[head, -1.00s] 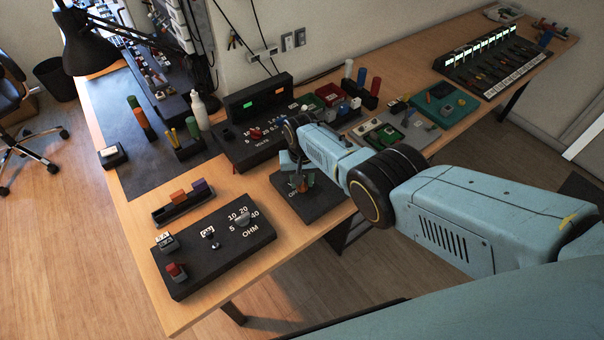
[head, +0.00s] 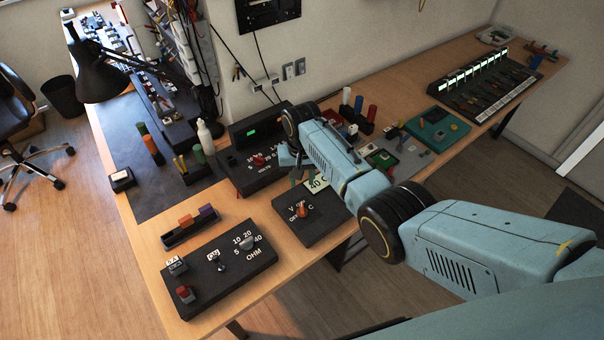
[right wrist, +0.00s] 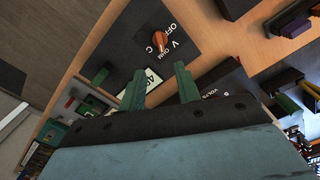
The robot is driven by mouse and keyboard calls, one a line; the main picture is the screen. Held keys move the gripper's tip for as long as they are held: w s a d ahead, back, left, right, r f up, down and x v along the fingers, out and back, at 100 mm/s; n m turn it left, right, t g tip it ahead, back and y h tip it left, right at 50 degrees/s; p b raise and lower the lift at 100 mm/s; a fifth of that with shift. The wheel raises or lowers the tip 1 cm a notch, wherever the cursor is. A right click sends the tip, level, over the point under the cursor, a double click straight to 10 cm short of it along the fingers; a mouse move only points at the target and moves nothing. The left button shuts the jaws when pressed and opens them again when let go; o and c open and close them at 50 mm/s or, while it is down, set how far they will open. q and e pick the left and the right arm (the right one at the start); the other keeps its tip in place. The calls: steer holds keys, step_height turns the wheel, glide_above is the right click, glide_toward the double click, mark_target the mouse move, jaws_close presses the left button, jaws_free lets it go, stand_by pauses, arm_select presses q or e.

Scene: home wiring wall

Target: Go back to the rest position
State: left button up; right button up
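My right gripper (head: 296,172) is above the workbench, over the back of a dark box with an orange knob (head: 302,209). In the right wrist view its two green fingers (right wrist: 161,84) are spread apart with nothing between them. The orange knob (right wrist: 161,40), with V, OFF, OHM and C markings, is clear of the fingers. The box's pale display (head: 317,184) reads about "40 C" and is partly hidden behind my arm. My left gripper is not in view.
A volts box (head: 262,176) stands close behind the gripper, and an ohm box (head: 222,262) sits at the front left. A black desk lamp (head: 100,75) stands at the back left. A slider panel (head: 485,80) is at the far right. Bare wood shows at the front edge.

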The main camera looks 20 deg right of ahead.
stand_by(0.5)
steer(key=s+d+f+n+t, duration=0.1)
steer(key=s+f, duration=0.1)
steer(key=s, duration=0.5)
steer(key=s+d+f+n+t, duration=0.1)
steer(key=s+d+f, duration=0.1)
steer(key=s, duration=0.5)
steer(key=s+d+r+n+t, duration=0.15)
steer(key=s+r, duration=0.25)
steer(key=s, duration=0.5)
steer(key=s+d+r+n, duration=0.15)
steer(key=s+r, duration=0.35)
steer(key=s, duration=0.5)
step_height(320, 180, down, 30)
steer(key=g+b, duration=0.1)
steer(key=b, duration=0.5)
steer(key=s+d+f+g+b, duration=0.1)
steer(key=s+d+f+b, duration=0.2)
steer(key=s+f, duration=1.4)
step_height(320, 180, down, 4)
steer(key=b, duration=0.3)
steer(key=shift+s+f+m, duration=0.2)
steer(key=shift+s+m, duration=0.1)
steer(key=shift+s, duration=0.1)
